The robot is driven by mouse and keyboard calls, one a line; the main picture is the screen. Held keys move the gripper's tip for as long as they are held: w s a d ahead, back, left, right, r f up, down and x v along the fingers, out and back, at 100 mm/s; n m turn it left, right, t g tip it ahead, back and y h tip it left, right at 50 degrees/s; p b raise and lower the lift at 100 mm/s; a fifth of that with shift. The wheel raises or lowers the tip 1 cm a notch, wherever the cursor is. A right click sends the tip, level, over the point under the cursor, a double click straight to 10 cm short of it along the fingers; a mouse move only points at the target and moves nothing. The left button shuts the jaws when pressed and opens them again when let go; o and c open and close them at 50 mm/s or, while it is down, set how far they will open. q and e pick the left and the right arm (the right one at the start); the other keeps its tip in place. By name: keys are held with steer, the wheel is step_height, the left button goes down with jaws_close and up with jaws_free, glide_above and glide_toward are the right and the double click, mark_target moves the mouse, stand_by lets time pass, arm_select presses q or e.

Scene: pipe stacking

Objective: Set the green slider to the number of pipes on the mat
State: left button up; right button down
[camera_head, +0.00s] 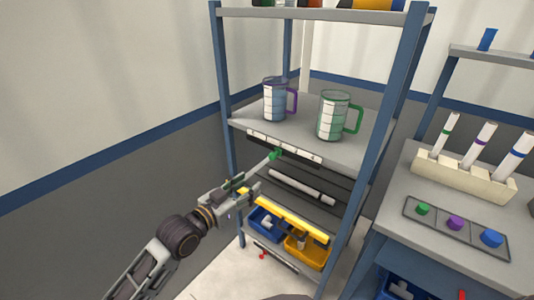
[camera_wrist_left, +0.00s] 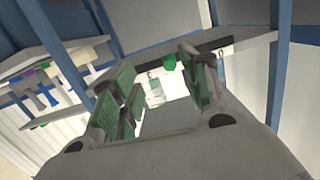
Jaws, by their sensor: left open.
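The green slider (camera_head: 275,154) sits near the left part of a white marked strip (camera_head: 300,154) on the front edge of the shelf. The strip's marks are too small to read. The slider also shows in the left wrist view (camera_wrist_left: 169,62), beyond the fingers. My left gripper (camera_head: 247,187) is open, below and left of the slider and apart from it. A white pipe (camera_head: 302,187) lies on the dark surface below; I cannot tell the mat's edges. A yellow bar (camera_head: 285,213) runs in front, lower down. My right gripper is not in view.
Two measuring jugs, one purple-handled (camera_head: 275,100) and one green-handled (camera_head: 334,115), stand on the shelf above. A blue bin (camera_head: 264,224) and a yellow bin (camera_head: 306,250) sit low down. Blue posts (camera_head: 226,90) flank the shelves. A side table (camera_head: 405,190) stands at right.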

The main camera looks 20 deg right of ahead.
arm_select(q)
steer(key=shift+w+a+r+t+h, duration=0.15)
steer(key=shift+w+r+h, duration=0.15)
steer(key=shift+r, duration=0.35)
steer(key=shift+w+r+t+h, duration=0.2)
steer(key=shift+r+h, duration=0.1)
steer(key=shift+r, duration=0.35)
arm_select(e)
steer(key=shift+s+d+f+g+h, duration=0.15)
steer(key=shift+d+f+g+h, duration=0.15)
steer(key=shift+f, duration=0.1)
arm_select(q)
glide_toward(271, 157)
steer(key=x, duration=0.3)
steer(key=b+x, duration=0.1)
steer(key=x, duration=0.2)
steer(key=shift+f, duration=0.1)
steer(key=shift+x, duration=2.3)
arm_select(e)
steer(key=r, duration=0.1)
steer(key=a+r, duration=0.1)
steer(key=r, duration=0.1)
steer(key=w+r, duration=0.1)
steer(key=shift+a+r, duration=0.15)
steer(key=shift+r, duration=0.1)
arm_select(q)
steer(key=shift+c, duration=0.4)
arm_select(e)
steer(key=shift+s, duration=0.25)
